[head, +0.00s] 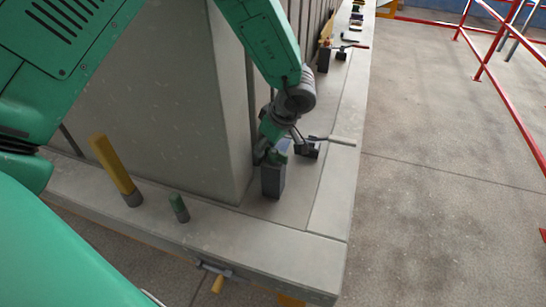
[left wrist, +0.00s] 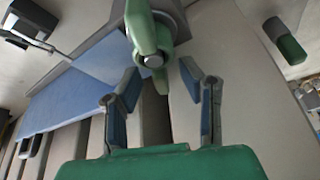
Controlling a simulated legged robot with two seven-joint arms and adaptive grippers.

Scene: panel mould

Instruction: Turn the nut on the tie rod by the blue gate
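In the left wrist view, the green winged nut (left wrist: 141,27) sits around the round end of the tie rod (left wrist: 153,61). Its two wings point roughly up and down in the picture. The blue gate (left wrist: 75,85) is a flat blue panel to its left. My left gripper (left wrist: 160,74) is open, one finger on each side of the nut's lower wing, with a gap to each finger. In the head view, my left gripper (head: 268,150) is low at the mould's corner, just above a dark block (head: 272,181), and hides much of the nut. My right gripper is not in view.
A dark clamp with a lever (head: 340,141) stands close to the gripper's right. A tall concrete-grey wall (head: 195,110) is beside the arm. The floor at right is clear, with red railings (head: 510,100) beyond.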

